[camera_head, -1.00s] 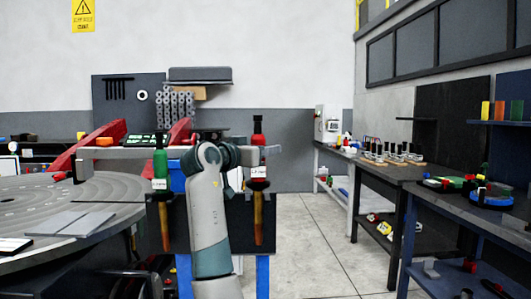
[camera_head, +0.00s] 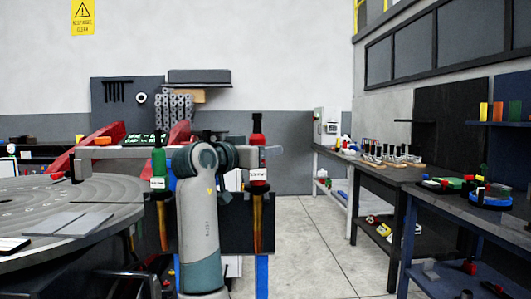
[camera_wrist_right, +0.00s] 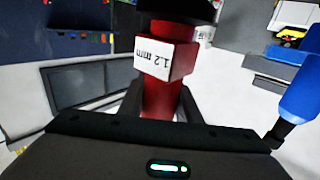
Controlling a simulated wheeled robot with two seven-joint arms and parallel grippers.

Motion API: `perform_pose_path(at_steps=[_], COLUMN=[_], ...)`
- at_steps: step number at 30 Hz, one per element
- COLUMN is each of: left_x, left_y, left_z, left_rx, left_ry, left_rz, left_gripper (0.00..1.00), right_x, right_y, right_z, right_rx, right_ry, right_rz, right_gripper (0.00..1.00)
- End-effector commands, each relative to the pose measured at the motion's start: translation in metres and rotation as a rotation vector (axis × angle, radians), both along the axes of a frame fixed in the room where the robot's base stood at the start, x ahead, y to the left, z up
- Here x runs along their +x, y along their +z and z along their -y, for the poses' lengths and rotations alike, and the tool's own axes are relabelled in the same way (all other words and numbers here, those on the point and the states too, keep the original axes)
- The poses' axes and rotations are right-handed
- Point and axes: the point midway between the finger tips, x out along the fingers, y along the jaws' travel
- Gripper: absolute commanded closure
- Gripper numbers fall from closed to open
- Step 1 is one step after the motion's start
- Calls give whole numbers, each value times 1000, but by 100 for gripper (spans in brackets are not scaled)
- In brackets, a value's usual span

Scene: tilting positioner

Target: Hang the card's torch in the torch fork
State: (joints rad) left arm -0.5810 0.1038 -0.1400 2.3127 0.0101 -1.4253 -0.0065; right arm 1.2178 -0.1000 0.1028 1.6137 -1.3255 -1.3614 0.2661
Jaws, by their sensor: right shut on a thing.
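My right gripper (camera_wrist_right: 160,105) is shut on a red torch (camera_wrist_right: 160,60) with a white label reading "1.2 mm". A green torch (camera_head: 158,165) with a similar neck hangs left of my arm. I cannot tell which part is the torch fork. A dark board with green writing (camera_head: 140,140), perhaps the card, is too small to read.
A large round grey table (camera_head: 110,190) with red arms (camera_head: 88,145) fills the left. Dark workbenches (camera_head: 400,180) with small parts line the right wall. The floor (camera_head: 310,230) between is clear. A blue handle (camera_wrist_right: 300,90) shows at the right of the wrist view.

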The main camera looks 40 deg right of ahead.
Motion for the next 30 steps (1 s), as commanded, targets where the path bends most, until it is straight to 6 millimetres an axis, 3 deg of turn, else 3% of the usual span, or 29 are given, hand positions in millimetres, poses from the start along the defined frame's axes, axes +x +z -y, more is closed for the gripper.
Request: perform_pose_path(at_steps=[17,23,30], left_x=[0,1,5], left_y=[0,1,4], left_z=[0,2,7], left_rx=[-1,-6,-19], left_ry=[0,-2,-7], left_rz=[2,10,33], left_gripper=[100,100,100], right_x=[-1,9,29], right_y=[-1,-24,-79], right_z=[-3,-8,-23], right_rx=[-4,-3,-2], right_ry=[9,56,172], right_rz=[4,2,1], right_gripper=[92,92,92])
